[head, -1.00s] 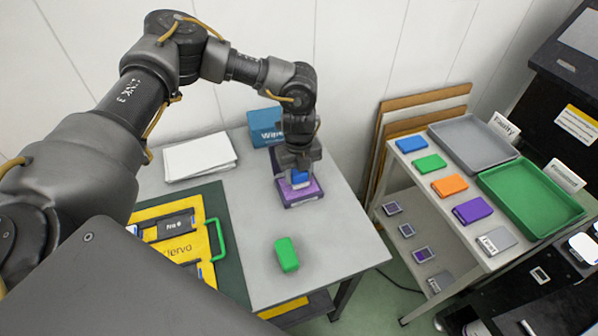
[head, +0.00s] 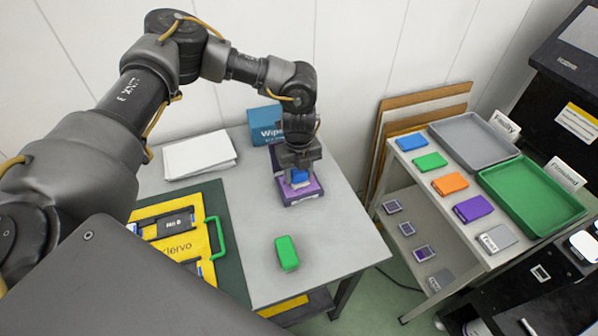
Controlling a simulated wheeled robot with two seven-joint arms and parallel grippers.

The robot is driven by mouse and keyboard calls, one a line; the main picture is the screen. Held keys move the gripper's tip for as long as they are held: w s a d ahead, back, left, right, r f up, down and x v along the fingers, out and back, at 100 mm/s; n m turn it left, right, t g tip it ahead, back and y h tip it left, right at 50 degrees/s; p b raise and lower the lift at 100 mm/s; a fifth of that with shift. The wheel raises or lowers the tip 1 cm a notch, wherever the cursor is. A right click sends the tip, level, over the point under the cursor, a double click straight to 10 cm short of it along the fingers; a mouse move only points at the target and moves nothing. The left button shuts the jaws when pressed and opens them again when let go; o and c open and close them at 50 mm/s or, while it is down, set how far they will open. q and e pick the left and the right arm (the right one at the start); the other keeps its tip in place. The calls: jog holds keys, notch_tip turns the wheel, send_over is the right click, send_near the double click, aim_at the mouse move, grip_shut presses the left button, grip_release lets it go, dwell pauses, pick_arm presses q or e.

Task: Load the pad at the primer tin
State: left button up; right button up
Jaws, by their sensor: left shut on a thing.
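My left gripper (head: 299,168) points straight down near the back of the grey table and is shut on a small blue block (head: 299,177). Directly below is a purple tin (head: 301,196) with a pale inner area, and a dark purple panel, perhaps its raised lid, stands behind it. The block's lower end is at the tin's pale area; I cannot tell whether it touches or presses on it. I cannot read a label on the tin. A green block (head: 287,254) stands alone nearer the table's front. My right gripper is not in view.
A blue wipes box (head: 264,124) stands behind the gripper. White sheets (head: 200,155) and a yellow case (head: 170,225) with a green handle lie to the left. A trolley on the right holds several coloured tins, a grey tray (head: 470,141) and a green tray (head: 530,193). The table's front right is clear.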

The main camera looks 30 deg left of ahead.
pick_arm(q)
jog(key=shift+f, duration=0.4)
jog(key=shift+f, duration=0.1)
dwell(1.4)
notch_tip(320, 180, up, 7)
jog(key=p, duration=0.6)
dwell(0.5)
dwell(0.4)
